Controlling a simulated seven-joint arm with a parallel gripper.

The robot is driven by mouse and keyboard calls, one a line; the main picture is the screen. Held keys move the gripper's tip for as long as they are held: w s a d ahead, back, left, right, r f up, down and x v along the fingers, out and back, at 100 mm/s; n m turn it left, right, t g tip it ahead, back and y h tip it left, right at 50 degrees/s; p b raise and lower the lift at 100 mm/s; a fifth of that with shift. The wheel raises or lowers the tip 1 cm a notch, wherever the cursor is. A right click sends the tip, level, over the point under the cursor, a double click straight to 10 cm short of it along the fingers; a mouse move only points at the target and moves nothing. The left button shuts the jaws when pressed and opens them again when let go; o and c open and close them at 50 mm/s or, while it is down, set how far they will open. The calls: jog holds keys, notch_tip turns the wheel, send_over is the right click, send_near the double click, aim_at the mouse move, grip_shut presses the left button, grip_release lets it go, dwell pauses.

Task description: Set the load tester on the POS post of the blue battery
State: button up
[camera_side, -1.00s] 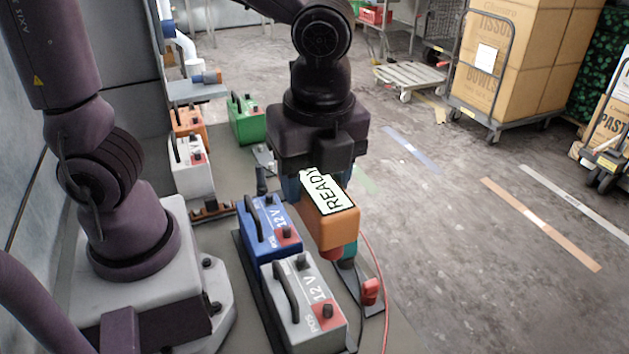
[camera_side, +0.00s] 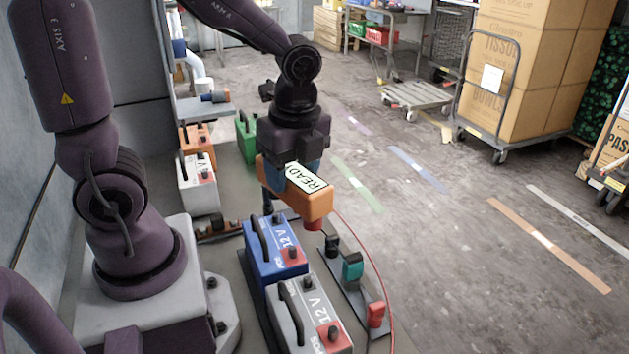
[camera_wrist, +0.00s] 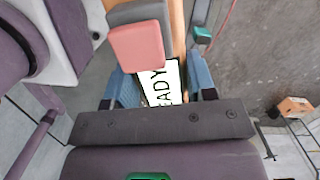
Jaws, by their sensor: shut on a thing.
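My gripper (camera_side: 290,172) is shut on the load tester (camera_side: 315,205), an orange box with a READY label and a red nose underneath its near end. It holds the tester in the air, above and just behind the blue battery (camera_side: 268,268). The battery has a black handle, a 12 V mark and a red POS patch with a dark POS post (camera_side: 292,252). The tester's red nose is up and to the right of that post, apart from it. In the wrist view, the READY label (camera_wrist: 160,85) shows between my blue fingers (camera_wrist: 163,92).
A grey battery (camera_side: 310,300) stands directly in front of the blue one. To the right is a dark strip (camera_side: 350,290) with black, green and red pieces; a red cable runs past it. White, orange and green batteries stand farther back. Open floor lies right.

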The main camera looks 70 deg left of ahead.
jog(key=shift+m, duration=0.4)
jog(key=a, duration=0.1)
jog(key=a+f, duration=0.1)
jog(key=s+a+f, duration=0.1)
jog(key=a, duration=0.1)
jog(key=shift+s+f, duration=0.1)
jog(key=shift+a+f+m, duration=0.15)
jog(key=shift+f+m, duration=0.1)
jog(key=shift+m, duration=0.15)
jog(key=shift+w+f+m, duration=0.1)
jog(key=shift+w+m, duration=0.2)
jog(key=shift+m, duration=0.5)
jog(key=shift+f, duration=0.1)
jog(key=shift+f, duration=1.95)
jog(key=shift+f, duration=1.3)
jog(key=o, duration=1.4)
jog(key=shift+f, duration=0.1)
